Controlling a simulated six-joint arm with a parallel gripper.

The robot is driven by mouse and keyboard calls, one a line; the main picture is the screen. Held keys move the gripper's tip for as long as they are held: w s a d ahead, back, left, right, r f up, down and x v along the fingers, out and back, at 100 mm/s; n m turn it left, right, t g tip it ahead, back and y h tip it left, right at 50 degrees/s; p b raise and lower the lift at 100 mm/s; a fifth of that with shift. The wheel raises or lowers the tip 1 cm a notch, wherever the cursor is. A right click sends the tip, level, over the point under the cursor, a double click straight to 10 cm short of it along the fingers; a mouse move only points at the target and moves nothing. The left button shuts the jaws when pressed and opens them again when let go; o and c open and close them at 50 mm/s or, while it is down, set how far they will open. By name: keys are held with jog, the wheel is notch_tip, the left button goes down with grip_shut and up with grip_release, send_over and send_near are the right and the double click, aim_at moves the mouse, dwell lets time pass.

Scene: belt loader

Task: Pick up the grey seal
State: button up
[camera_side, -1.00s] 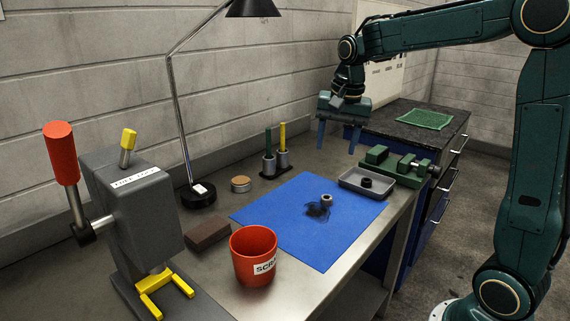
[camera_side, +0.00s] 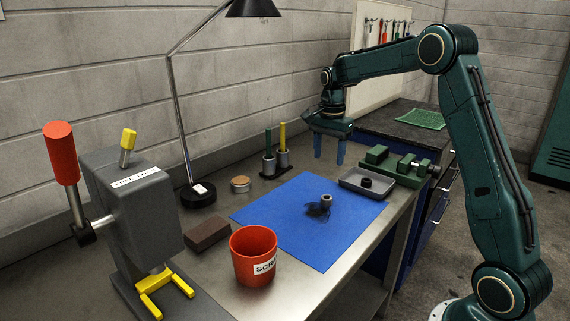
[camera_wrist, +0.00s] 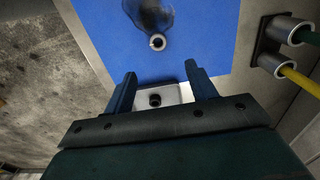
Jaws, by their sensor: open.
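A small grey ring-shaped seal (camera_side: 326,199) lies on the blue mat (camera_side: 275,228), beside a dark see-through patch whose nature I cannot tell. The seal also shows in the wrist view (camera_wrist: 157,41), ahead of the fingers. My gripper (camera_side: 330,155) is open and empty, above and behind the seal, pointing down. In the wrist view my two fingers (camera_wrist: 160,75) are spread apart, with the grey tray (camera_wrist: 172,93) showing between them. Nothing hides the top of the seal.
The grey tray (camera_side: 384,187) holding a black ring (camera_side: 366,183) is right of the mat, by a green vise (camera_side: 400,165). A red scrap cup (camera_side: 254,255) stands in front. A pen holder (camera_side: 276,161), brown block (camera_side: 208,233), lamp (camera_side: 198,194) and press (camera_side: 130,205) are left.

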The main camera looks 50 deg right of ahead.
send_over(326, 200)
jog(key=w+d, duration=0.1)
jog(key=d, duration=0.1)
jog(key=shift+a+f, duration=0.15)
jog(key=shift+f, duration=2)
jog(key=shift+a+f, duration=0.1)
jog(key=shift+f, duration=2)
jog(key=shift+s+f, duration=0.1)
jog(key=shift+f, duration=2.45)
jog(key=c, duration=1.1)
